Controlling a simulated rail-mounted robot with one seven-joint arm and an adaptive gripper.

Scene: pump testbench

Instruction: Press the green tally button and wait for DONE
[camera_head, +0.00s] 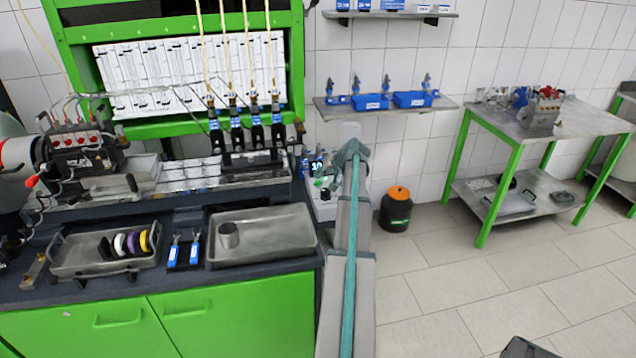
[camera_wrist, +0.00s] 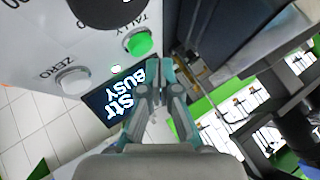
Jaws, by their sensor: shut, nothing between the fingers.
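The green tally button (camera_wrist: 140,43) sits on a pale panel in the wrist view, beside the word TALLY. A small dark display (camera_wrist: 112,98) on the same panel reads "Str" and "BUSY". My gripper (camera_wrist: 157,72) is shut and empty, its fingertips in front of the display's edge, just below the green button in the picture. I cannot tell how far the tips are from the panel; they do not cover the button. In the head view, the panel's device (camera_head: 322,205) stands at the right end of the dark bench, partly hidden by my arm.
A white ZERO button (camera_wrist: 72,80) sits on the same panel. A metal tray (camera_head: 262,250) with a beaker lies left of the device. An orange-capped dark container (camera_head: 396,212) stands on the floor to the right.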

